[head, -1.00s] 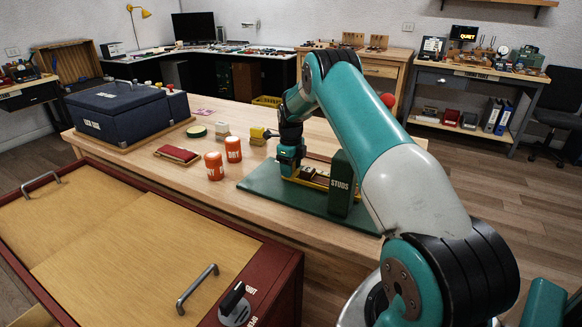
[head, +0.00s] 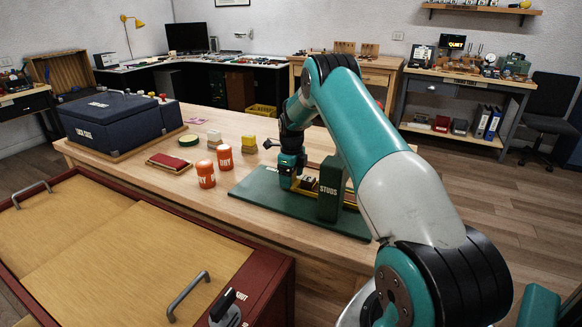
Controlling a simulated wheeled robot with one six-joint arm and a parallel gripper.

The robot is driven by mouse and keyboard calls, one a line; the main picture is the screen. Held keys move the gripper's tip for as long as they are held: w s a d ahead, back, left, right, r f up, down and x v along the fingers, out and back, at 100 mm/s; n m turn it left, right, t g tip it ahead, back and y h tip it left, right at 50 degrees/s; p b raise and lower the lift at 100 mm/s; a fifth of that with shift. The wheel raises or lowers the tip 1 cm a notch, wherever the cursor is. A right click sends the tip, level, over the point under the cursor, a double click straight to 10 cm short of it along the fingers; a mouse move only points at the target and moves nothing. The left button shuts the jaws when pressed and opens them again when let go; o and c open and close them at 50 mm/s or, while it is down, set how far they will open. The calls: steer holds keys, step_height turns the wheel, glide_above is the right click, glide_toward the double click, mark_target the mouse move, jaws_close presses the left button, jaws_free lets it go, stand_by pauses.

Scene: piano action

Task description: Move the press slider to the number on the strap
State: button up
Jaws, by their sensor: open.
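The press stands on a green base plate (head: 252,190) on the wooden bench, with yellow rails (head: 325,190) running along it. A dark green upright block (head: 330,193) lettered "STUDS" stands in front and hides part of the rails. My gripper (head: 288,183) points down at the left end of the rails, open. The slider is too small and too covered to tell apart from the gripper, and I cannot tell whether they touch. A dark red flat item (head: 170,162) lies on the bench; I cannot tell if it is the strap. No number is readable.
Two orange jars (head: 206,174) stand left of the plate, one lettered "DRY". A navy case (head: 115,122) sits at the back left. Small pale and yellow blocks (head: 248,144) stand behind the plate. A red-edged cabinet top (head: 110,255) fills the near left.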

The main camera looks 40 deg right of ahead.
step_height(320, 180, up, 17)
steer(key=b, duration=0.1)
steer(key=shift+r, duration=0.2)
stand_by(0.5)
